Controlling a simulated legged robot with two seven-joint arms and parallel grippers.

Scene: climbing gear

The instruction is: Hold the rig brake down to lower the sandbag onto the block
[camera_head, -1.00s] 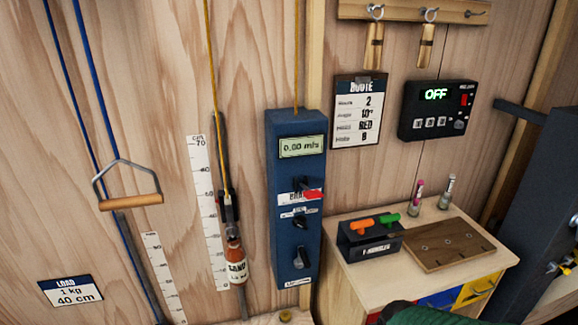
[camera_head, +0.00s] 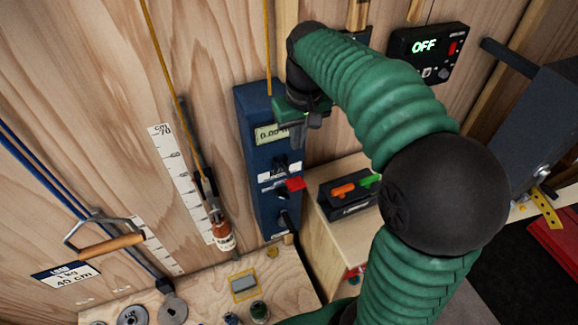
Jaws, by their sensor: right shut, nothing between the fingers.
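The rig (camera_head: 256,140) is a tall blue box on the wooden wall with a small display and a red-tipped brake lever (camera_head: 294,184) partway down its front. The sandbag (camera_head: 222,235), an orange and white bottle-like weight, hangs on a yellow rope left of the rig, beside a ruler. A yellow-edged grey block (camera_head: 243,286) lies on the bench below it, apart from the sandbag. My right gripper (camera_head: 296,140) is shut and empty in front of the rig's display, above the brake lever. It partly covers the display. My left gripper is not in view.
A wooden-grip handle (camera_head: 110,246) hangs on blue ropes at left. Round weight plates (camera_head: 172,308) lie on the bench (camera_head: 280,283). A T-handle box (camera_head: 348,195) stands right of the rig. My green right arm covers much of the right side.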

